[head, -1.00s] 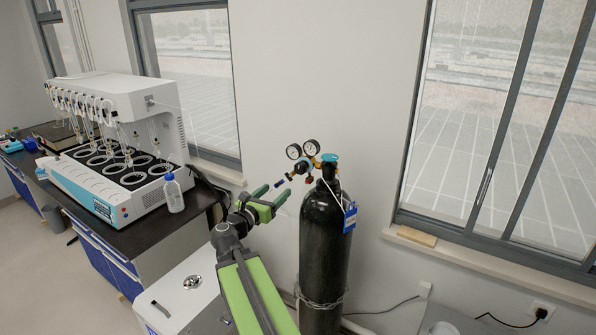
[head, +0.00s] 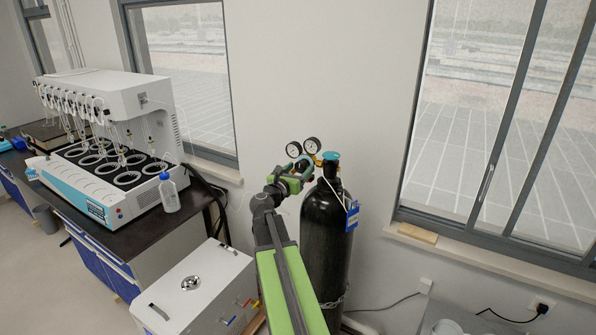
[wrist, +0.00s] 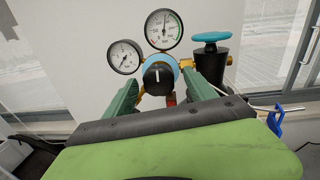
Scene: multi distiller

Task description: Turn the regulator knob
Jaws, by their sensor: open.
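The regulator knob (wrist: 158,77) is black with a white mark and faces the wrist camera, in front of a light blue regulator body. Two round gauges (wrist: 163,29) sit above it; they also show in the head view (head: 311,146). The regulator is on a black gas cylinder (head: 325,240) with a blue valve handwheel (wrist: 210,37). My gripper (wrist: 163,90) is open, one green finger on each side of the knob. I cannot tell whether the fingers touch it. In the head view my gripper (head: 299,170) hides the knob.
A white multi-position distiller (head: 110,125) and a wash bottle (head: 169,193) stand on a dark bench at left. A white box unit (head: 195,285) is beside my arm. A blue tag (head: 352,217) hangs from the cylinder. Windows and wall lie behind.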

